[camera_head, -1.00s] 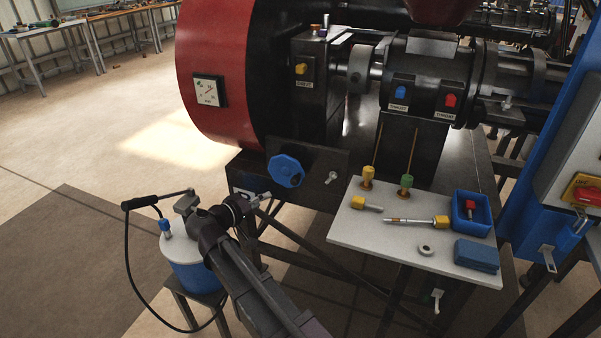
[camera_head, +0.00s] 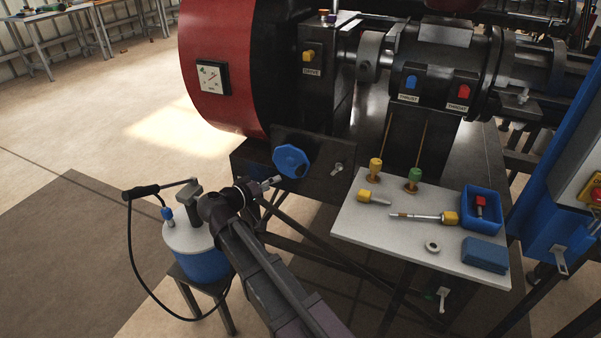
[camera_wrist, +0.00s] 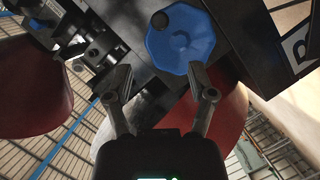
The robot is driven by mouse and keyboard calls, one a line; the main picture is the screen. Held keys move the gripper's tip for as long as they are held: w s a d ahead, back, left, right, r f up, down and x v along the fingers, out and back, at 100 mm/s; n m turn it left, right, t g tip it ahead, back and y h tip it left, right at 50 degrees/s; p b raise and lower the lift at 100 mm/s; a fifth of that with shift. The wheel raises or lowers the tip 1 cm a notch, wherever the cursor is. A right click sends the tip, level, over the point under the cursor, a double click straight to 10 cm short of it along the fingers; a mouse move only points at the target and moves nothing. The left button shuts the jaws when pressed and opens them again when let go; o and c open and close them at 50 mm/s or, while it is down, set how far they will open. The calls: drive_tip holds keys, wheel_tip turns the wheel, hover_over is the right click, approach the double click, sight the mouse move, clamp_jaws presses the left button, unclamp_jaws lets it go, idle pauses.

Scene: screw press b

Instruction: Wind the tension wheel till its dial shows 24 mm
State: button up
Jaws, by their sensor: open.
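The tension wheel is a blue, eight-sided handwheel (camera_head: 291,161) on a dark plate at the front of the press. In the wrist view the wheel (camera_wrist: 180,45) lies just beyond the fingertips, with a round dark knob (camera_wrist: 160,20) on its face. My gripper (camera_head: 274,181) is close to the wheel's lower left side. In the wrist view my gripper (camera_wrist: 161,80) has its two fingers spread, with nothing between them. A white square dial (camera_head: 212,78) sits on the red drum; its reading is too small to make out.
A white shelf (camera_head: 345,225) to the right holds yellow and green fittings, a rod tool, a ring and a blue bin (camera_head: 468,222). A blue drum pump (camera_head: 205,263) with a black hose stands on a stool at left. A small silver lever (camera_head: 337,168) is right of the wheel.

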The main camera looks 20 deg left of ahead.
sight(297, 173)
drive_tip(key=b+x, duration=0.3)
drive_tip(key=x, duration=1)
clamp_jaws()
